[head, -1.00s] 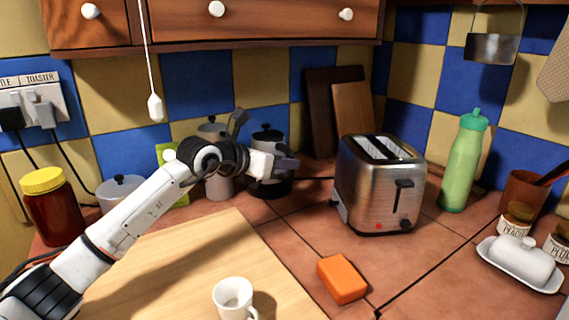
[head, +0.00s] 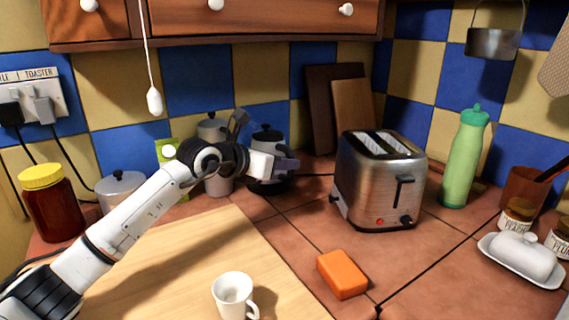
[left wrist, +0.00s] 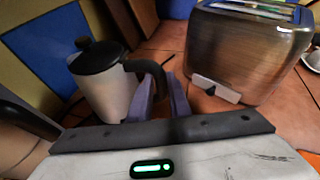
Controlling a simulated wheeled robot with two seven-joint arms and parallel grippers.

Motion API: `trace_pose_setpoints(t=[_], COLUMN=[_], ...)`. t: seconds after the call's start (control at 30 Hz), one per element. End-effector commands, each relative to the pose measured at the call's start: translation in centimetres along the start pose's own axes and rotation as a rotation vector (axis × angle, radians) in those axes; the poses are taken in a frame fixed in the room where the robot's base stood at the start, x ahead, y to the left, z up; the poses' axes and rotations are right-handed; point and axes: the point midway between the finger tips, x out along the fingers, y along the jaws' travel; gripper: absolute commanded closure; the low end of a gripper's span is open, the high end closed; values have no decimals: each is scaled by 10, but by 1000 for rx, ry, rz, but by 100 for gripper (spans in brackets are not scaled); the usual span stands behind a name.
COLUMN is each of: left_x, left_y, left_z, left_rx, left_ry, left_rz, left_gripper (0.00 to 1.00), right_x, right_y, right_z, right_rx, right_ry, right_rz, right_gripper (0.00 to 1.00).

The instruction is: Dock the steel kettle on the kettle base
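The steel kettle (head: 262,143), with a black lid, stands upright near the back wall, partly hidden by my left gripper (head: 285,165). In the left wrist view the kettle (left wrist: 108,98) is left of the fingers, its black handle reaching right to them. My left gripper (left wrist: 162,95) has its two purple-grey fingertips around the handle's outer part; I cannot tell if they press on it. A dark round foot (head: 270,187) shows under the kettle; I cannot tell whether it is the kettle base or part of the kettle. My right gripper is out of view.
The steel toaster (head: 378,185) stands right of the kettle. A grey canister (head: 217,184) is close on its left, and cutting boards (head: 352,115) lean behind. A wooden board (head: 190,255), white mug (head: 233,294) and orange sponge (head: 342,275) lie in front.

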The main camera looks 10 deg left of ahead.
Motion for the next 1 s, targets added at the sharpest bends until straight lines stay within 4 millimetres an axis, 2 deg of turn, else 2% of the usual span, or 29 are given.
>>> trace_pose_setpoints(t=[0.37, 0.7, 1.0], left_x=[-1, -29, -53], left_y=[1, 0, 1], left_z=[-4, -2, -2], left_rx=[-5, -2, -2], left_ry=[10, 6, 5], left_rz=[0, 0, 1], left_gripper=[77, 77, 77], right_x=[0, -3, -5], right_y=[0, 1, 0], right_z=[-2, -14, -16], right_rx=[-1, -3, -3], right_ry=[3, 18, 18], right_rz=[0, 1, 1], right_gripper=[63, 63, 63])
